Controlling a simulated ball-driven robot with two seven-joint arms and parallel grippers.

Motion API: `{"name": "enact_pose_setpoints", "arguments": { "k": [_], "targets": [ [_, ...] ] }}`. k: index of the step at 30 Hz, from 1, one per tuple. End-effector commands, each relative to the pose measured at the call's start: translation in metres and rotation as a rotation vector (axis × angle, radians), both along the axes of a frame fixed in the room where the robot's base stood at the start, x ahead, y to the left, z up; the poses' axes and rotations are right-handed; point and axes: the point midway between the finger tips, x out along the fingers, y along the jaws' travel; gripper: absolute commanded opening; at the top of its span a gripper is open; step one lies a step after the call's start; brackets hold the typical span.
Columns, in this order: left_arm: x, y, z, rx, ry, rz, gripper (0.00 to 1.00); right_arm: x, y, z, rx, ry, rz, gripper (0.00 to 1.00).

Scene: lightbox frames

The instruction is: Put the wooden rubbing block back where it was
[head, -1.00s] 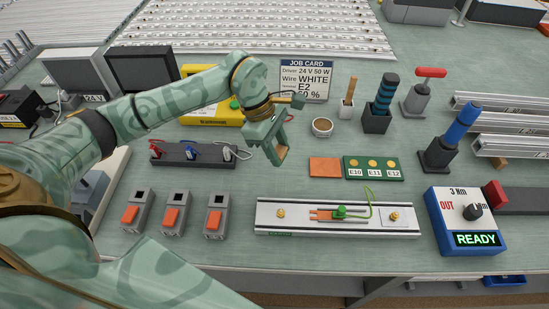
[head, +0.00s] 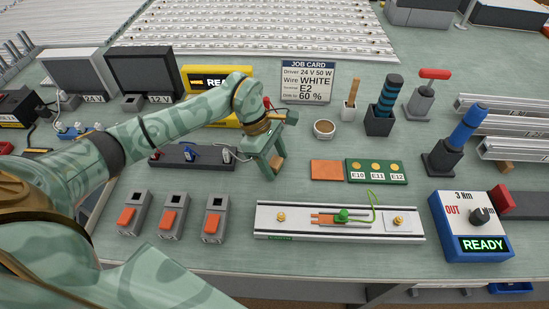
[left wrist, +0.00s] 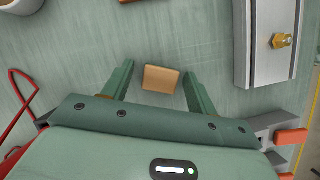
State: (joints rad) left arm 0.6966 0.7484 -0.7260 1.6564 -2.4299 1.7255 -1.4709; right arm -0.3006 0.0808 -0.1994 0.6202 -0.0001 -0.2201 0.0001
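The wooden rubbing block, a small tan block, shows in the left wrist view (left wrist: 161,79) between my left gripper's two fingers. Bare bench shows between it and each finger. In the head view the block (head: 276,162) is a small brown patch at the fingertips, mostly hidden by them. My left gripper (head: 273,168) points down at the bench, left of the orange-brown pad; in the left wrist view its fingers (left wrist: 158,85) are apart. I cannot tell whether the block touches the bench. My right gripper is in neither view.
An orange-brown pad (head: 327,170) and a green E10–E12 board (head: 377,171) lie right of the gripper. A small round cup (head: 324,129) stands behind them. A rail with a green wire (head: 270,218) lies in front. A dark clip stand (head: 180,158) is at left.

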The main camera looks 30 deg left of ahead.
Motion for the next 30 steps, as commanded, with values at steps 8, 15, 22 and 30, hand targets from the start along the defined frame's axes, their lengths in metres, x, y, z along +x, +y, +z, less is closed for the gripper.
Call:
{"name": "enact_pose_setpoints", "arguments": {
  "k": [8,15,22,30],
  "targets": [
    [0.0,0.0,0.003,-0.001,0.0,0.0,0.57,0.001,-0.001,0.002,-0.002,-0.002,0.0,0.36],
    [0.0,0.015,0.04,0.003,-0.004,0.001,0.57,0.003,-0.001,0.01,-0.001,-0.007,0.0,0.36],
    [-0.002,0.035,0.089,0.002,-0.004,0.002,0.57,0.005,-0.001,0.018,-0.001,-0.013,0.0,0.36],
    [-0.003,0.046,0.114,0.0,0.001,0.0,0.57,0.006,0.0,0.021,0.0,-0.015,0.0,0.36]
  ]
}}
